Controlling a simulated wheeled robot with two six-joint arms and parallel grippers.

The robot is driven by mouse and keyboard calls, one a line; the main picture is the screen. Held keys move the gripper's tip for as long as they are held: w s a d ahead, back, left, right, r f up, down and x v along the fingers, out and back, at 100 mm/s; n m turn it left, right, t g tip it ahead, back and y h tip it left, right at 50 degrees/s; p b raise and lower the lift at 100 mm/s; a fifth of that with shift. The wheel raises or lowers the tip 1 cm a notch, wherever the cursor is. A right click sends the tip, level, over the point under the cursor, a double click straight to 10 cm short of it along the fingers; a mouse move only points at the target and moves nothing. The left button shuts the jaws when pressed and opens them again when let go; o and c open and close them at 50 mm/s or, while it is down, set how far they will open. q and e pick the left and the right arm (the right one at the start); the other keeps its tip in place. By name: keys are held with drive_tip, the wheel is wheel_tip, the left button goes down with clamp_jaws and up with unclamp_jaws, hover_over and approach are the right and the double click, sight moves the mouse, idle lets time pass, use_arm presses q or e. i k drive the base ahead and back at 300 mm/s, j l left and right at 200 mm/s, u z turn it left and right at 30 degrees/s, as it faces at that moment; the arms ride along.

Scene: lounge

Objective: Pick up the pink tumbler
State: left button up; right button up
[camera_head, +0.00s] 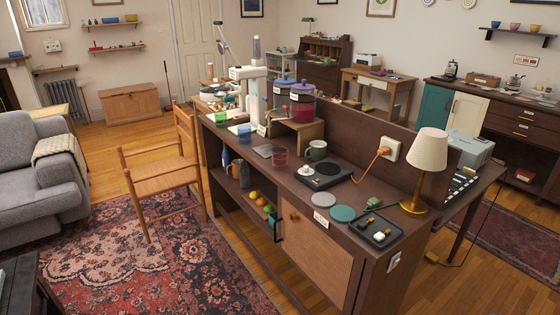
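The pink tumbler (279,157) is a see-through pinkish-red cup. It stands upright on the dark wooden top of the long desk (240,163), near its front edge. A dark green mug (317,151) stands to its right and a flat grey item (264,151) lies to its left. A blue tumbler (244,133) and a green tumbler (221,119) stand farther left on the same top. Neither of my grippers is in view.
A black hot plate (328,174) and a lamp (426,163) stand to the right on the desk. A wooden armchair (162,180) stands left of the desk. The patterned rug (130,245) in front is mostly clear.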

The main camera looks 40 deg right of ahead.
sight(280, 159)
drive_tip(key=i+l+z, duration=0.1)
drive_tip(key=z, duration=0.3)
drive_tip(key=i+z, duration=0.15)
drive_tip(key=z, duration=0.3)
drive_tip(key=i+z, duration=0.15)
drive_tip(key=z, duration=0.25)
